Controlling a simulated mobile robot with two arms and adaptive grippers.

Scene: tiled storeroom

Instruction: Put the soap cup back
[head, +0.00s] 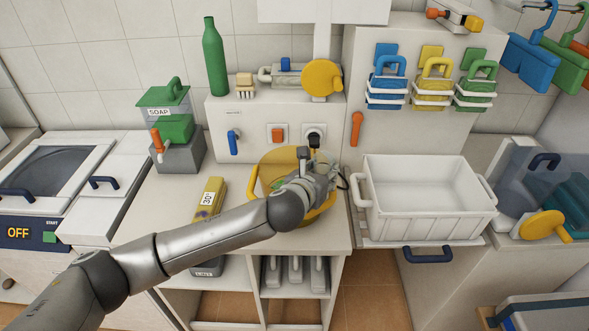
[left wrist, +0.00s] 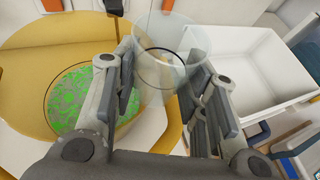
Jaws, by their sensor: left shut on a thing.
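My left gripper (head: 318,168) is over the right part of a round yellow basin (head: 254,182). In the left wrist view its fingers (left wrist: 160,75) are closed around a clear, see-through cup (left wrist: 172,58), taken to be the soap cup. The cup looks empty. In the head view it is mostly hidden by my gripper. The soap dispenser (head: 158,112), marked SOAP, has a green lid and an orange-handled tap and stands on a grey block at the left. My right gripper is not in view.
A white tub (head: 428,222) stands right of the basin. A yellow box (head: 210,200) marked 30 lies left of it. A green bottle (head: 214,58) and a brush (head: 245,84) stand on the raised ledge behind.

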